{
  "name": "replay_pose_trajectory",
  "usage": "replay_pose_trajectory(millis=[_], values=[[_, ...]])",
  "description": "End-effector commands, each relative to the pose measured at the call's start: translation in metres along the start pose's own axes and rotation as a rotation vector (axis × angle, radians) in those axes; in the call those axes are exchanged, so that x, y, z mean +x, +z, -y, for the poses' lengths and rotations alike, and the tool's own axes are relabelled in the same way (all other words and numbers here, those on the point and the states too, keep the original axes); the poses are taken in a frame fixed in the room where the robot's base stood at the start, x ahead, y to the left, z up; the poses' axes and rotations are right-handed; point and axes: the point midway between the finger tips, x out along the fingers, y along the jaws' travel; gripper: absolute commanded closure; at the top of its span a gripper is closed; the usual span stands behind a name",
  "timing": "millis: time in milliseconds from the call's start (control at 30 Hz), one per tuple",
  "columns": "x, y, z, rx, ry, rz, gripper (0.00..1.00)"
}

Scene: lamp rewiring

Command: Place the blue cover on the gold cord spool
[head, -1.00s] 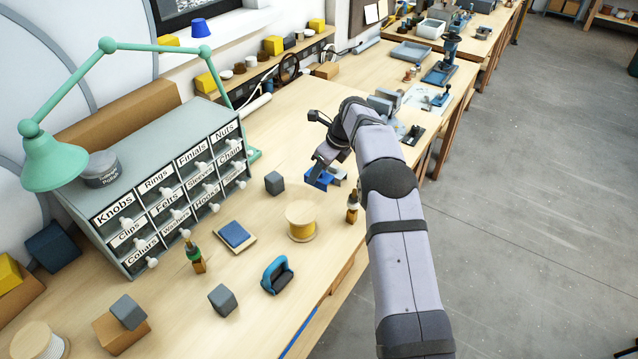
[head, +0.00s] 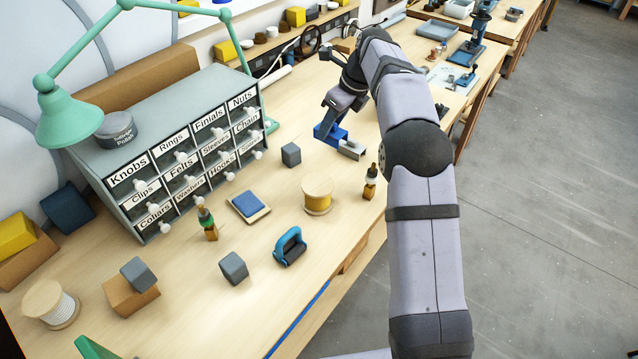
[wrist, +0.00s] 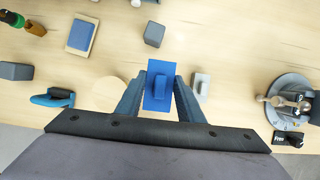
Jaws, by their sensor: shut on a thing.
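The blue cover (wrist: 158,85) is a flat blue plate with a raised block on top. In the wrist view it sits between the fingers of my gripper (wrist: 158,98), which is shut on it. In the head view my gripper (head: 330,132) holds the cover a little above the bench, beside a grey block. The gold cord spool (head: 317,199) stands upright on the bench, nearer the camera than my gripper, with gold cord under a pale wooden top. In the wrist view the spool (wrist: 107,92) is a pale disc left of my gripper, partly hidden by the left finger.
The small grey block (head: 352,150) lies close by my gripper. A grey cube (head: 291,154), a dropper bottle (head: 371,182), a blue pad on a board (head: 248,206) and a blue-handled tool (head: 290,247) surround the spool. A drawer cabinet (head: 150,120) stands at left.

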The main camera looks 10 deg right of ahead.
Motion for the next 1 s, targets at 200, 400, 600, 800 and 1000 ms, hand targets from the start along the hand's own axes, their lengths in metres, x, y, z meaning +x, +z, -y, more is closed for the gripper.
replay_pose_trajectory(millis=[200, 400, 600, 800, 1000], values=[[-0.027, -0.001, -0.046, -0.003, -0.002, 0.004, 0.90], [-0.044, -0.009, -0.080, -0.002, -0.001, 0.003, 0.90], [-0.053, -0.015, -0.099, -0.001, 0.000, 0.002, 0.90], [-0.056, -0.017, -0.103, 0.000, 0.000, 0.001, 0.90], [-0.038, -0.024, -0.103, 0.002, 0.003, -0.001, 0.90]])
